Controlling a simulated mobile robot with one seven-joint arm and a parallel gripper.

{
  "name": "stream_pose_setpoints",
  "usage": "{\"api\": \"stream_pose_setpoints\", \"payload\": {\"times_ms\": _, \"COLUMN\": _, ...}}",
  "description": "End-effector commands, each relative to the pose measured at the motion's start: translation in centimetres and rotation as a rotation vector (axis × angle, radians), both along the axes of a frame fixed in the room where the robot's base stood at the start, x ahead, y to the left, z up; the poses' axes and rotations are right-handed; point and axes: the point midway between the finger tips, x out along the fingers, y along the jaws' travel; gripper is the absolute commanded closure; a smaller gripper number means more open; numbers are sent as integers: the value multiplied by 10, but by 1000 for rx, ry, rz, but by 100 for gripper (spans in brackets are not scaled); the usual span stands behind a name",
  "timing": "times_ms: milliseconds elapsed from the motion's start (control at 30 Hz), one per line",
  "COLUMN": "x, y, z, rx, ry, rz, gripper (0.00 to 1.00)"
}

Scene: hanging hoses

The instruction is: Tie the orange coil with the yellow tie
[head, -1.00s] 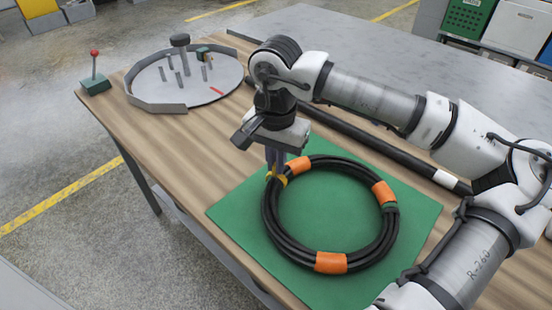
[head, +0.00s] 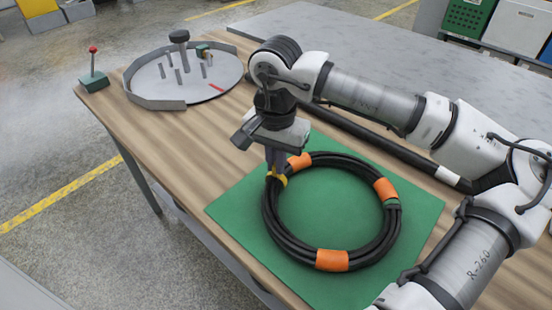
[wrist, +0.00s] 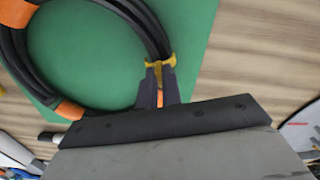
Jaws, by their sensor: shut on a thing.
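The coil (head: 268,220) is a round loop of black hose with several orange bands, lying flat on a green mat (head: 330,200). The yellow tie (head: 284,181) is at the coil's upper left, beside an orange band. In the wrist view the tie (wrist: 160,64) lies across the hose strands; its underside is hidden. My gripper (head: 277,172) points down over this spot. In the wrist view my gripper (wrist: 159,74) has its fingertips at the tie and is shut on it.
A round grey table with upright pegs and a low rim (head: 155,103) stands at the back left, with a red-knobbed lever (head: 93,70) beside it. A black tube (head: 370,140) lies behind the mat. The bench's left front is clear.

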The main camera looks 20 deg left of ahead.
Motion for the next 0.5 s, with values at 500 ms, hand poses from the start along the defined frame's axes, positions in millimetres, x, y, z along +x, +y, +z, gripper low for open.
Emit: {"api": "stream_pose_setpoints", "payload": {"times_ms": 500, "x": 0, "y": 0, "z": -9, "rx": 0, "ry": 0, "rz": 0, "gripper": 100}}
